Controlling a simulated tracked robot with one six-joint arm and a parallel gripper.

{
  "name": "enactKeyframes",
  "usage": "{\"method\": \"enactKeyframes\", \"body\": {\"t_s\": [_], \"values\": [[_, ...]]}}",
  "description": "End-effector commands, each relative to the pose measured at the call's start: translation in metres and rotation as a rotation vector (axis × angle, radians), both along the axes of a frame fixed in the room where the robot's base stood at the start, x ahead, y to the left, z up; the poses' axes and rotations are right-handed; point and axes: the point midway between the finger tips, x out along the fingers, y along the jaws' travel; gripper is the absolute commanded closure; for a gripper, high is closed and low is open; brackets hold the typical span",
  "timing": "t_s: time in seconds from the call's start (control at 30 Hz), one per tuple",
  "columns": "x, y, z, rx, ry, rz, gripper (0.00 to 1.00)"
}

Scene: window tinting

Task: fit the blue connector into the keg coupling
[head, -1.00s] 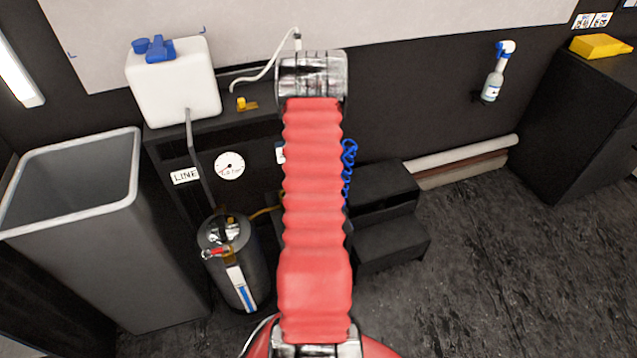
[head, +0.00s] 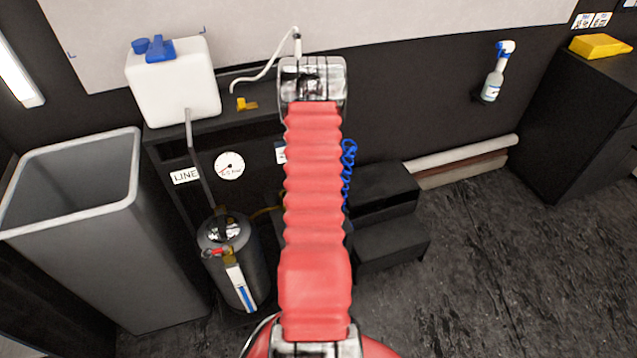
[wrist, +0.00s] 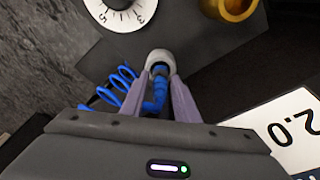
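In the wrist view the blue connector (wrist: 159,83) sits between the two pale purple fingers of my gripper (wrist: 160,78), with a coiled blue hose trailing left. A grey ring (wrist: 159,58) surrounds its far end; how deep it sits there is unclear. The fingertips are close on both sides of the connector, but contact does not show clearly. In the head view my red-sleeved arm hides the gripper and connector; part of the blue coil (head: 348,165) shows right of it. The keg coupling (head: 218,252), with a red part, is on top of the dark keg (head: 238,275) at lower left.
A grey bin (head: 90,230) stands left of the keg. A white tank (head: 175,85) sits on the black bench above a round gauge (head: 230,166). Black steps (head: 395,240) stand right of my arm. The wrist view shows a dial (wrist: 121,10), brass ring (wrist: 231,5) and "2.0" card (wrist: 290,128).

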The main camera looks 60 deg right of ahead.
Motion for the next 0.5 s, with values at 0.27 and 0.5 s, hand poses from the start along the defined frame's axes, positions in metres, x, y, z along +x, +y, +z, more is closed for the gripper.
{"method": "enactKeyframes", "body": {"t_s": [0.27,0.5], "values": [[0.0001,0.0001,0.0,0.0,0.0,0.0,0.92],[0.0003,-0.0001,0.0003,0.0,0.0,0.0,1.0]]}}
